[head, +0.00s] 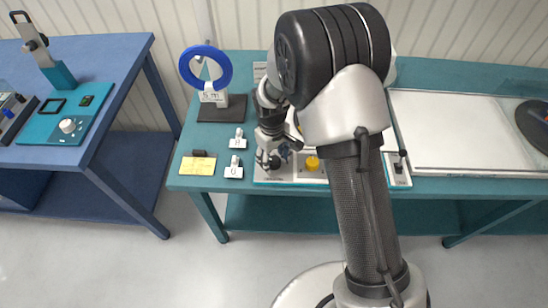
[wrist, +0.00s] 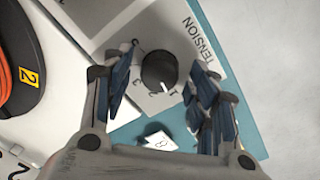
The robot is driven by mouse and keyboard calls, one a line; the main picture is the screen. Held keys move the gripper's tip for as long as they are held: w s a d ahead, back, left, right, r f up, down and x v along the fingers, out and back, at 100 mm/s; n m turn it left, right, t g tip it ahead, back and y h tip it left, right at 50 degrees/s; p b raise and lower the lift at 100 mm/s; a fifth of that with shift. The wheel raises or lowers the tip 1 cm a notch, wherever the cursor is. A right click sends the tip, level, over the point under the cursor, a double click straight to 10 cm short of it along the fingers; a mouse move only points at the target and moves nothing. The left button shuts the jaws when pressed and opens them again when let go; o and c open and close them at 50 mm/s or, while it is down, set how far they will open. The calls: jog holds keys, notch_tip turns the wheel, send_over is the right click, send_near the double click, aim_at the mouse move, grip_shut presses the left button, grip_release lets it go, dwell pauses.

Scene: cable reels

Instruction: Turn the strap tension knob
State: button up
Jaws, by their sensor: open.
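The tension knob (wrist: 158,70) is black and round with a white pointer line toward its lower edge. It sits on a grey plate printed with numerals and the word TENSION. My gripper (wrist: 161,58) is open, with one finger on each side of the knob in the wrist view; gaps show between fingers and knob. In the head view my gripper (head: 270,158) is low over the front left of the control panel, and the knob (head: 274,163) is partly hidden by it.
A yellow button (head: 312,163) is right of the gripper, and a switch box (head: 398,171) beyond my arm. A blue ring (head: 206,67) on a stand, small white tags (head: 234,168) and a yellow note (head: 198,166) are left. An orange cable reel (wrist: 18,62) shows in the wrist view.

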jog(key=shift+c, duration=0.3)
jog(key=c, duration=1)
